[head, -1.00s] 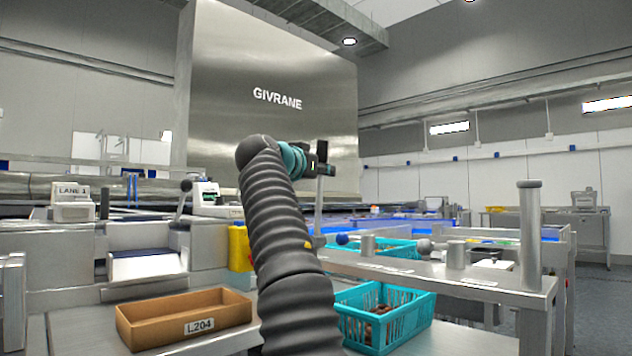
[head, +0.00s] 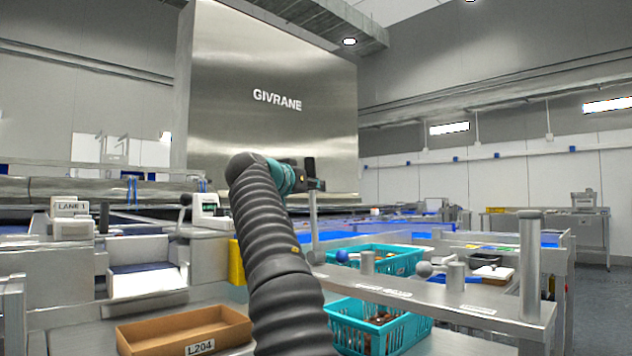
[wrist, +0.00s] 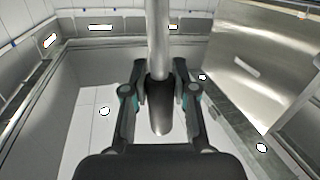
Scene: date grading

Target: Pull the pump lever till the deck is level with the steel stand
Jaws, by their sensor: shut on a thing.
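My gripper (head: 312,184) is shut on the dark grip at the top of the pump lever, a steel rod (head: 313,222) that stands nearly upright. In the wrist view the rod (wrist: 157,40) runs into the dark grip (wrist: 160,112) between the two fingers. A steel stand (head: 420,296) with labels and short posts stretches across the right. The surface under the teal crate (head: 345,338) in front of it appears lower than the stand's top. I cannot tell for certain which surface is the deck. My arm hides part of this area.
A brown carton (head: 150,344) marked L204 sits at the lower left, close to my arm. Another teal crate (head: 405,265) is behind the stand. A tall post (head: 531,255) rises at the stand's right end. A grey floor strip shows at the far right.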

